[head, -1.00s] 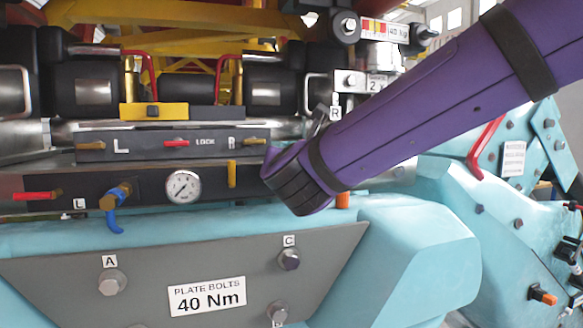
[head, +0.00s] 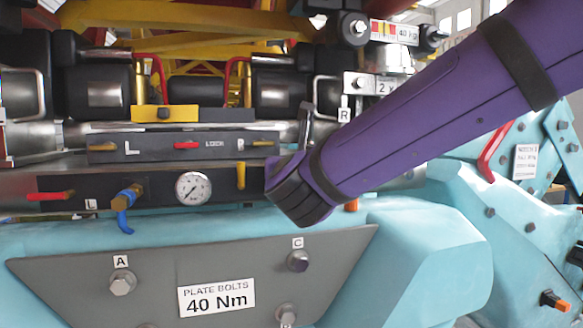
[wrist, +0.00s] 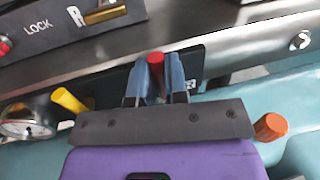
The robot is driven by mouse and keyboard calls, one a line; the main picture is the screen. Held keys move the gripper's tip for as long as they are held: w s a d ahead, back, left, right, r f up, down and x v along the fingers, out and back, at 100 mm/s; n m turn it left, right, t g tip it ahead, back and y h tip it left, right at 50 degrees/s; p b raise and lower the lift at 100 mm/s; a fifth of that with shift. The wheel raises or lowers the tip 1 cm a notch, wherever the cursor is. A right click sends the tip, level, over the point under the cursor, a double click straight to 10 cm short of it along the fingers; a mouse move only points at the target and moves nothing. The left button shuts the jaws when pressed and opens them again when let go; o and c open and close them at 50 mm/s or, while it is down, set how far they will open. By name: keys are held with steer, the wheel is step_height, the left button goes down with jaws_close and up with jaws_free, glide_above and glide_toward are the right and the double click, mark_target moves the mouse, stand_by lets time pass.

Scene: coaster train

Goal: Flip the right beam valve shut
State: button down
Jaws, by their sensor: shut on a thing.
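The right valve's red handle (wrist: 156,64) shows in the wrist view, end on, in front of the dark valve plate (wrist: 192,60). A small label partly hidden by my finger sits beside it. My gripper (wrist: 157,78) has its two blue fingers closed on the red handle, one on each side. The handle's lower part and the valve body are hidden by the fingers and the wrist. In the head view my purple arm covers the right end of the valve panel (head: 165,191), so the fingers and the handle are hidden there.
A yellow handle (wrist: 68,100) and gauge (wrist: 25,125) lie left of my gripper, an orange handle (wrist: 270,127) right. The lock panel (head: 215,146) runs above. At the panel's left are another red handle (head: 50,195) and a blue-handled valve (head: 125,205). Teal beam lies below.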

steer(key=shift+f, duration=0.1)
steer(key=c, duration=1.4)
jaws_free()
steer(key=shift+c, duration=0.2)
steer(key=s, duration=0.7)
steer(key=s+d, duration=0.1)
steer(key=s, duration=0.3)
steer(key=shift+w, duration=0.1)
